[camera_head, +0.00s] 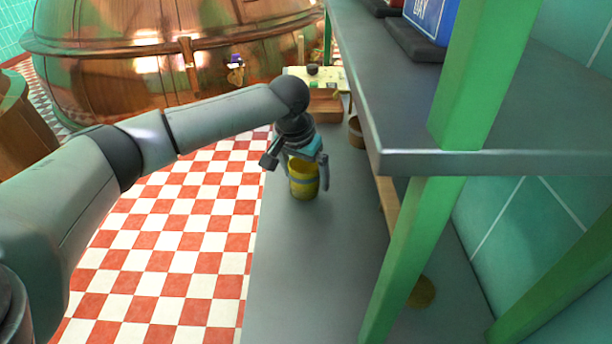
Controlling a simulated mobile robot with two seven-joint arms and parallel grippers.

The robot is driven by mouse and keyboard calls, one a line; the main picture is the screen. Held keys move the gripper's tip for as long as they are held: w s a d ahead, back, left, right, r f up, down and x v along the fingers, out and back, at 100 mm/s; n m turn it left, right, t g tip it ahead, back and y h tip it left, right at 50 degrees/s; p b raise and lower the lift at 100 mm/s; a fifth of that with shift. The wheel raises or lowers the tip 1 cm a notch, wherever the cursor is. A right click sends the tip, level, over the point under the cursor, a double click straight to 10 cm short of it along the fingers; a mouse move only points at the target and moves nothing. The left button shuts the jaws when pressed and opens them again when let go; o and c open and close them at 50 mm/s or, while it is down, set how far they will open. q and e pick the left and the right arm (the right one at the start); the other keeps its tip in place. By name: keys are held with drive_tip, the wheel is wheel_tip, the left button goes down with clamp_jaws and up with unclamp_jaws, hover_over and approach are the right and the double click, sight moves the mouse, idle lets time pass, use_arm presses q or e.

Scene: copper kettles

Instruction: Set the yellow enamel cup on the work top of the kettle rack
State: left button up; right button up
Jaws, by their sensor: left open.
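The yellow enamel cup (303,188), with a bluish band, appears to stand upright on the grey work top (300,270) of the kettle rack, near its left edge. My left gripper (306,172) points down over the cup and is open. One finger shows at the cup's right side, with a small gap to it; the other is near its left rim. The gripper partly hides the top of the cup. My right gripper is not in view.
Green posts (400,260) and an upper grey shelf (400,110) rise to the right. Behind the gripper are a wooden box (325,107) and a small brown pot (356,132). A large copper kettle (120,75) stands beyond the checkered floor. The work top's front is clear.

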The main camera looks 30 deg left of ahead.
use_arm(q)
drive_tip(key=p+v, duration=0.1)
drive_tip(key=v, duration=0.4)
drive_tip(key=shift+r+p, duration=0.35)
drive_tip(key=shift+r, duration=0.05)
drive_tip(key=p+v, duration=0.1)
drive_tip(key=v, duration=0.5)
drive_tip(key=shift+s, duration=0.1)
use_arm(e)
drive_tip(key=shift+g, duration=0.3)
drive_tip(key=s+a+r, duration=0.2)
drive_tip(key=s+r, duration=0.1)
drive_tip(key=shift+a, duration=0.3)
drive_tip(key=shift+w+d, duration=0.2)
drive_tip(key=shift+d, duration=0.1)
